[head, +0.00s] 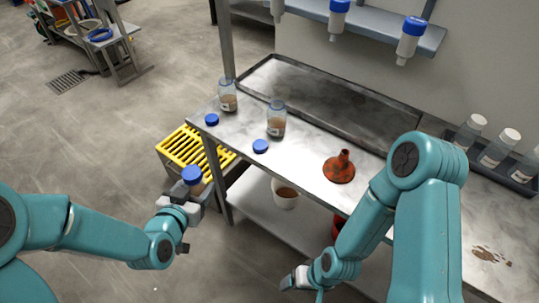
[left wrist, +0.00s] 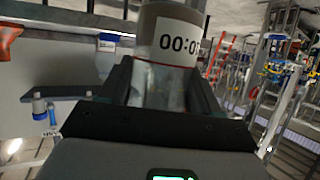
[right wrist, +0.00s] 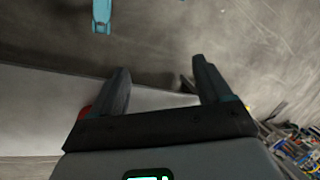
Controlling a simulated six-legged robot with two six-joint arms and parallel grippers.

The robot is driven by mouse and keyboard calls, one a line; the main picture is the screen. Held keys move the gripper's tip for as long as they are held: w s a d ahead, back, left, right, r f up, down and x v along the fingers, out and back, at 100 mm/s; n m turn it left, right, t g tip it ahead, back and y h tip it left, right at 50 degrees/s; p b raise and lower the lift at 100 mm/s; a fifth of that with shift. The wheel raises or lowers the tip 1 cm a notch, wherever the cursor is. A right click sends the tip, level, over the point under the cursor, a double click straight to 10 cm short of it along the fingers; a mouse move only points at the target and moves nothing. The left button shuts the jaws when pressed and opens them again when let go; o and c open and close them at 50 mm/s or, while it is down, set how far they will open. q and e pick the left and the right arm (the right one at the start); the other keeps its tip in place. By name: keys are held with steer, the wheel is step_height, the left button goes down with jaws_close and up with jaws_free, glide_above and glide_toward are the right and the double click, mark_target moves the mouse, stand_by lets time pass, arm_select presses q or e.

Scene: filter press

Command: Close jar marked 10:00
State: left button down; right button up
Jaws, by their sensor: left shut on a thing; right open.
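My left gripper (head: 188,208) is shut on a jar (head: 197,188) with a blue lid (head: 191,175) on top, held left of the bench. In the left wrist view the held jar (left wrist: 168,85) has a label partly reading "00:0"; the rest is cut off or unclear. Two lidless jars with brown contents stand on the bench: a far jar (head: 228,101) and a near jar (head: 276,126). A blue lid (head: 211,119) lies beside the far one, another (head: 260,146) beside the near one. Their labels are too small to read. My right gripper (right wrist: 160,90) is open and empty.
The steel bench (head: 310,165) carries an orange funnel (head: 341,168) and a shallow tray (head: 325,105). Bottles stand in a rack (head: 520,180) at right. A yellow-grated box (head: 190,148) and lower shelf (head: 270,212) are below. Blue-capped bottles hang above.

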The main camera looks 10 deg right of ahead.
arm_select(q)
steer(key=a+r+n+t+y, duration=0.1)
steer(key=a+r+n+y, duration=0.3)
steer(key=a, duration=0.4)
steer(key=shift+r+n+y, duration=0.3)
steer(key=shift+r, duration=0.4)
